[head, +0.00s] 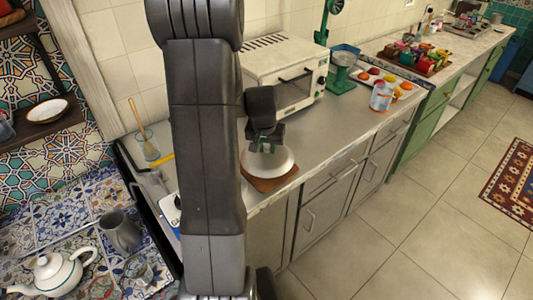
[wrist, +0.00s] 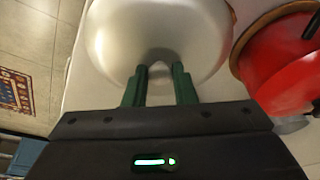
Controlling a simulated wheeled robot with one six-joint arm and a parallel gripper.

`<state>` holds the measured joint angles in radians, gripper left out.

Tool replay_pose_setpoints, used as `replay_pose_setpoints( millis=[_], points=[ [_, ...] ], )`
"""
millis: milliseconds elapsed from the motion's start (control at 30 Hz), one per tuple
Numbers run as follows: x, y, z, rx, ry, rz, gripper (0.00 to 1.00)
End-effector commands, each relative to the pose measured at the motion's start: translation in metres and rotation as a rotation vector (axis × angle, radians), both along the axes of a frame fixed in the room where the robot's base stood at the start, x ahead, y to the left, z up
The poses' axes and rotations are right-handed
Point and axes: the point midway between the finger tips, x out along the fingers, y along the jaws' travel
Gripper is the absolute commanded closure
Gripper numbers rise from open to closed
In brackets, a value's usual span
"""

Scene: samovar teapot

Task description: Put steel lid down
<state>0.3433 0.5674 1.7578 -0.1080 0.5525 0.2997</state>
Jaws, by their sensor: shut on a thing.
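My gripper (head: 266,143) is over the grey counter in the head view, pointing down. It is shut on the steel lid (head: 276,161), a round pale disc just below its fingers. The lid is over a brown wooden board (head: 268,186), whose front edge shows. I cannot tell whether the lid touches the board. The exact grip point is partly hidden by the fingers.
A red round vessel (wrist: 280,60) is close beside the lid in the wrist view. A white toaster oven (head: 285,65) stands behind my gripper; a green scale (head: 342,72) is farther right. My arm hides part of the counter at left.

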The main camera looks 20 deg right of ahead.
Motion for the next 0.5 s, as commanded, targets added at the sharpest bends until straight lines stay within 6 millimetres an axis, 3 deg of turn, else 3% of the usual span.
replay_pose_setpoints(
  millis=[200,500],
  points=[
    [-0.001,0.0,-0.028,0.001,0.004,0.0,1.0],
    [0.0,0.0,-0.031,0.001,0.001,0.0,1.0]
  ],
)
